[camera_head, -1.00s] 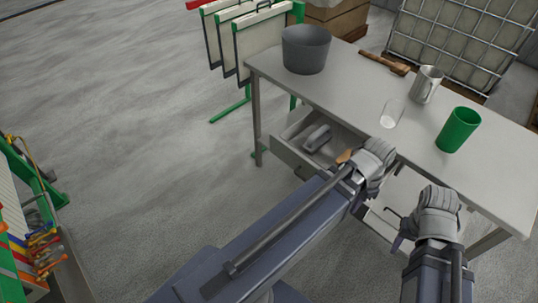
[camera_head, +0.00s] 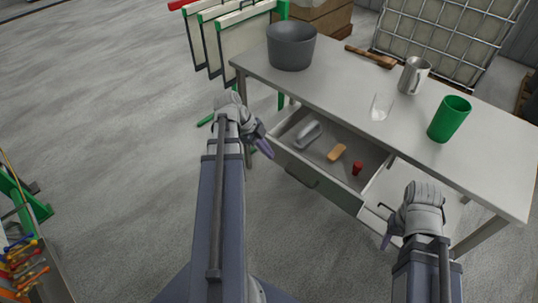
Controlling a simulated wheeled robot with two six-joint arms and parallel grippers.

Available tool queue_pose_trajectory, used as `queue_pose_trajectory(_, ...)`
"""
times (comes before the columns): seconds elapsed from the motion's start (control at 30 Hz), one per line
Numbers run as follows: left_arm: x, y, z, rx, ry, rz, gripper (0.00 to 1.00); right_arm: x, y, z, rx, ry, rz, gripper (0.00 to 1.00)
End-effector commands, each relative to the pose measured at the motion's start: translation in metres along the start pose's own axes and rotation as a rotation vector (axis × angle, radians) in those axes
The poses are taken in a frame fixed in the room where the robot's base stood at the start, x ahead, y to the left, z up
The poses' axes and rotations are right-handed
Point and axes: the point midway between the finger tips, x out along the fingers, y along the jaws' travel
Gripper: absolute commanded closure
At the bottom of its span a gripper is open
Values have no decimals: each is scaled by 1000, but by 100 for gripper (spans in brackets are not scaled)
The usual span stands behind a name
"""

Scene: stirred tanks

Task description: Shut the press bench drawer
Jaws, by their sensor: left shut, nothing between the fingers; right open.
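The press bench drawer (camera_head: 342,194) stands open under the grey bench top (camera_head: 335,88), its front pulled out towards me. A dark handle (camera_head: 300,177) is on its front. Inside lie a grey tool (camera_head: 308,134), a tan block (camera_head: 336,152) and a small red item (camera_head: 357,168). My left gripper (camera_head: 264,149) is shut and empty, at the left end of the drawer front; I cannot tell whether it touches. My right gripper (camera_head: 386,236) is open and empty, to the right of the drawer's right end, in front of the bench.
On the bench top stand a dark bucket (camera_head: 291,46), a glass (camera_head: 381,107), a metal jug (camera_head: 413,75) and a green cup (camera_head: 449,118); a wooden mallet (camera_head: 371,57) lies at the back. Framed panels (camera_head: 245,40) hang behind.

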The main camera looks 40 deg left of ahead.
Motion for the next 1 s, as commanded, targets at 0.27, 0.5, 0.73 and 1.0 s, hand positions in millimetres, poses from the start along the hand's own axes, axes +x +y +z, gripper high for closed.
queue_pose_trajectory(0.27, -40, 5, 66, 210, 35, -152, 100, 10, -1, -1, 0, 0, 0, 50)
queue_pose_trajectory(0.5, -46, 6, 74, 252, 35, -176, 100, 11, -1, -1, 0, 0, 0, 50)
queue_pose_trajectory(0.73, -24, 4, 74, 251, 36, -174, 100, 29, -3, -2, 0, 0, 0, 50)
queue_pose_trajectory(1.0, 25, -3, 73, 252, 36, -173, 100, 69, -7, -4, -1, 0, 0, 50)
